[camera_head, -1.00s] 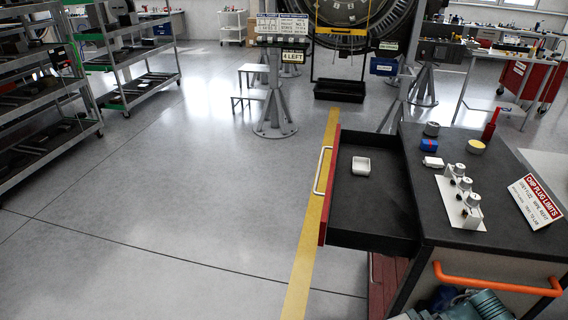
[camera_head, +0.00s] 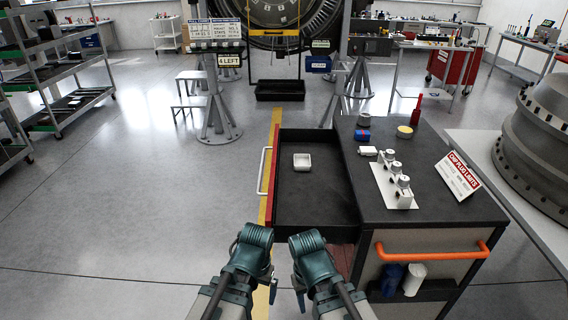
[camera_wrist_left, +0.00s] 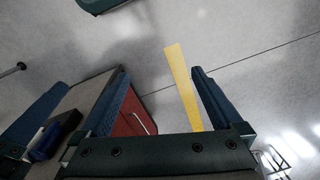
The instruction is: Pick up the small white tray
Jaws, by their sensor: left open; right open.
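The small white tray (camera_head: 302,162) lies in the open drawer (camera_head: 310,200) of the dark-topped cart, toward the drawer's far part. My left gripper (camera_head: 254,242) is at the bottom of the head view, short of the drawer's near-left corner. The fingertips are hard to make out in the head view.
The cart top (camera_head: 430,205) holds a white plate with several metal plugs (camera_head: 397,185), a sign (camera_head: 458,176), and small items at the back. An orange handle (camera_head: 430,252) runs along its near side. Open floor (camera_head: 120,210) lies to the left.

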